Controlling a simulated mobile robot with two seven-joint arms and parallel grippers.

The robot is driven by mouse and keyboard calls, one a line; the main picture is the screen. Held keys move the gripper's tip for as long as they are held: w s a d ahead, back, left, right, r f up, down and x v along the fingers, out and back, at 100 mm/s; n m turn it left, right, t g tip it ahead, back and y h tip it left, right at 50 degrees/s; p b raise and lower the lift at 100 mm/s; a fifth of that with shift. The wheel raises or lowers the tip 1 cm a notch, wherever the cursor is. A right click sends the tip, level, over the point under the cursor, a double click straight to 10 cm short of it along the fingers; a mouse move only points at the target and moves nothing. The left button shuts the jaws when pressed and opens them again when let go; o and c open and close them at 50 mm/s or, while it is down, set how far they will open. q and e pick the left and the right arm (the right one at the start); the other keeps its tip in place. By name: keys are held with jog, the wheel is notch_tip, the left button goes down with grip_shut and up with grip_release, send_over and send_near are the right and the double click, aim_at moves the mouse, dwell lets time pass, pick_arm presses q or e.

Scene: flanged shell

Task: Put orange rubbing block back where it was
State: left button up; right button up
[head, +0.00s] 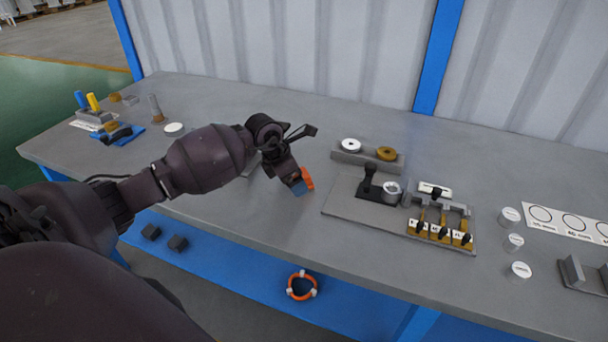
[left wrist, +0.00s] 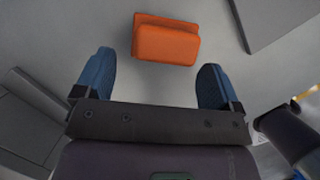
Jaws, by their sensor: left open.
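The orange rubbing block (left wrist: 166,42) lies on the grey bench top in the left wrist view. It sits just beyond my left gripper's fingertips (left wrist: 154,66), roughly midway between them. The two blue fingers are spread wide and hold nothing. In the head view the block (head: 307,178) shows partly, beside the gripper (head: 297,188), which hides some of it. The gripper points down close to the bench. My right gripper is not in view.
Right of the gripper stands a grey fixture plate (head: 340,207) with a black-handled lever and brown clamps. Behind it, a grey rack (head: 352,159) holds a white and a brown ring. A grey bench top (head: 245,210) is clear in front of the gripper. White discs stand farther right.

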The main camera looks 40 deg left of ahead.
pick_arm(q)
jog(key=s+a, duration=0.1)
jog(key=s, duration=0.1)
jog(key=s+a, duration=0.2)
jog(key=s, duration=0.1)
jog(key=s+a, duration=0.1)
jog(key=s, duration=0.1)
jog(key=shift+s+a+r, duration=0.1)
jog(key=shift+s+a, duration=0.05)
jog(key=shift+a, duration=0.15)
dwell(0.3)
